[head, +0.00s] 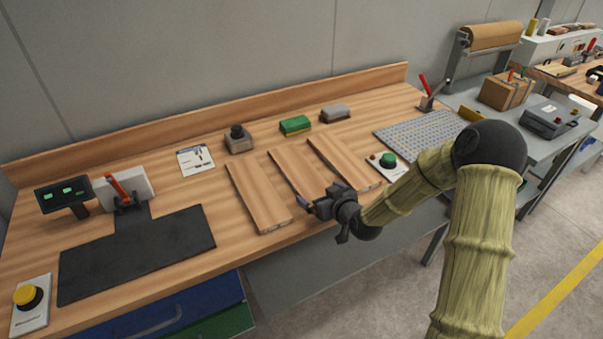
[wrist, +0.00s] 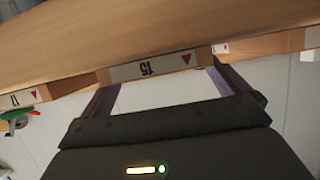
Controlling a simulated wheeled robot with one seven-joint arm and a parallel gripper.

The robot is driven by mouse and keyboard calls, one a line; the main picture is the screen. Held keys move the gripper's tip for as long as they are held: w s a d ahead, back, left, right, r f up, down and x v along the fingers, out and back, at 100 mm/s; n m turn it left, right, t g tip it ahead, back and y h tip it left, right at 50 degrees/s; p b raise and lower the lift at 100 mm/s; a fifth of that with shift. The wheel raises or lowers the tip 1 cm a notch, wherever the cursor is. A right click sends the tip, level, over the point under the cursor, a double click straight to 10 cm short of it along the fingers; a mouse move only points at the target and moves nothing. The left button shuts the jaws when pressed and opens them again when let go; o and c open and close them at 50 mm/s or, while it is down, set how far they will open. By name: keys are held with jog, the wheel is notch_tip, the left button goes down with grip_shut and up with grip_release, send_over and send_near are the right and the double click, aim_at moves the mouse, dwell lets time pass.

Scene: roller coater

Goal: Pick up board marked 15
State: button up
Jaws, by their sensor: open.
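The board marked 15 (wrist: 150,68) shows its front end in the wrist view, with a white label, an upside-down 15 and a red triangle. In the head view it appears to be the middle wooden board (head: 288,170) of three, lying flat on the bench, its near end partly hidden by my gripper (head: 312,206). My gripper is open at the bench's front side. In the wrist view its two fingers (wrist: 160,80) stand either side of the labelled end, with a gap between them. I cannot tell whether they touch the board.
A left board (head: 258,195) and a right board (head: 343,160) lie close beside the middle one. Behind are a green block (head: 295,125), a grey block (head: 335,113) and a black-knobbed device (head: 238,140).

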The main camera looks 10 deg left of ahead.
jog(key=shift+x, duration=1)
jog(key=shift+r, duration=0.1)
jog(key=c, duration=1)
notch_tip(320, 180, up, 10)
